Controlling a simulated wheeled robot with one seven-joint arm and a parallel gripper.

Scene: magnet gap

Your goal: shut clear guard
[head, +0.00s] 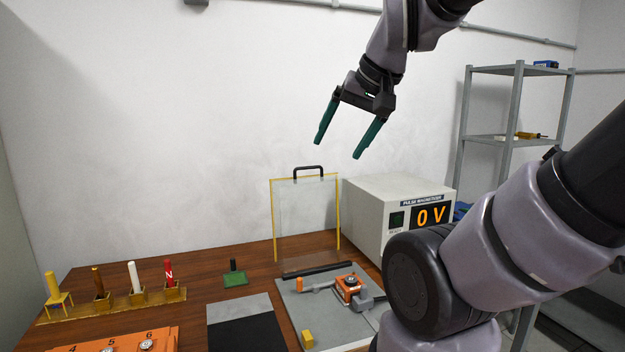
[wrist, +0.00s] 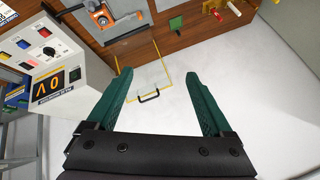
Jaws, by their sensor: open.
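The clear guard (head: 306,218) is a see-through panel with yellow side edges and a black handle (head: 308,172) on top. In the head view it stands upright at the back of the grey fixture plate (head: 325,318), so it is raised. The wrist view also shows the guard (wrist: 146,72) and its handle (wrist: 149,97), seen between my fingers but farther off. My gripper (head: 340,147) is open and empty, high above the guard and slightly to its right, touching nothing. On the plate sits an orange clamp-like unit (head: 348,287), uncovered.
The pulse magnetiser box (head: 375,205), reading 0 V, stands right of the guard. A rack (head: 140,298) of coloured rods, a green block (head: 235,278) and an orange numbered tray (head: 120,342) are to the left. A grey shelf (head: 513,110) stands at the right. Air above the table is free.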

